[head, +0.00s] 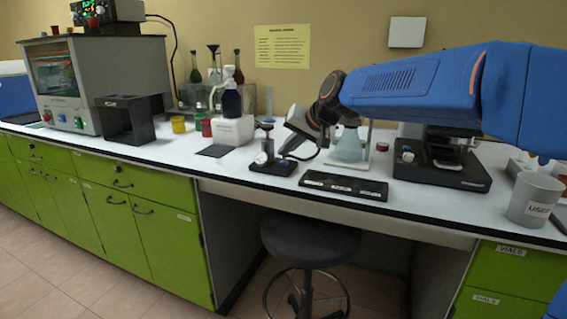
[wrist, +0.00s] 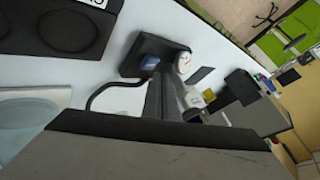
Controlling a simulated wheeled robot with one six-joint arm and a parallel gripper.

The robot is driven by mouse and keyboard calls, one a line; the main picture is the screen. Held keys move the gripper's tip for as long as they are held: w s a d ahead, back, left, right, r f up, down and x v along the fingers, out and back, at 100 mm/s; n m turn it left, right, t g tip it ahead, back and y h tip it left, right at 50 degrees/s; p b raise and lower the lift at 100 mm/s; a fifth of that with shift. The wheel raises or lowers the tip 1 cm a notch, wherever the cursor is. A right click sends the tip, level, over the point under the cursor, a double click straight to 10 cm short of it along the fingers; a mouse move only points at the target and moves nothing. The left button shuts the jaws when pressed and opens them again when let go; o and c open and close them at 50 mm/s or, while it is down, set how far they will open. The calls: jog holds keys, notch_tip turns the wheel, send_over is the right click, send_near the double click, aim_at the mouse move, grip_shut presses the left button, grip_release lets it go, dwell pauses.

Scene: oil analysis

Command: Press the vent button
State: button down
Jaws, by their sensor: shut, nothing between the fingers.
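No button with a readable vent label shows in either view. A small black-based device (head: 270,168) stands on the white bench, with an upright post and a pale round top. In the wrist view, the black base (wrist: 133,66) carries a blue square part (wrist: 150,62), which may be a button, next to a white round part. My gripper (head: 285,150) is shut and empty, pointing down just right of this device. Its grey fingers also show in the wrist view (wrist: 160,85), close to the blue part; I cannot tell whether they touch it.
A grey cabinet (head: 90,70) with coloured buttons along its lower front stands at the left. A black tray (head: 343,187) lies right of the device. A flask (head: 349,148) stands behind it. A dark cable (wrist: 92,98) loops beside my fingers. A stool (head: 310,238) stands below.

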aim_at(287, 163)
jog(key=shift+r, duration=0.15)
jog(key=shift+r, duration=2.4)
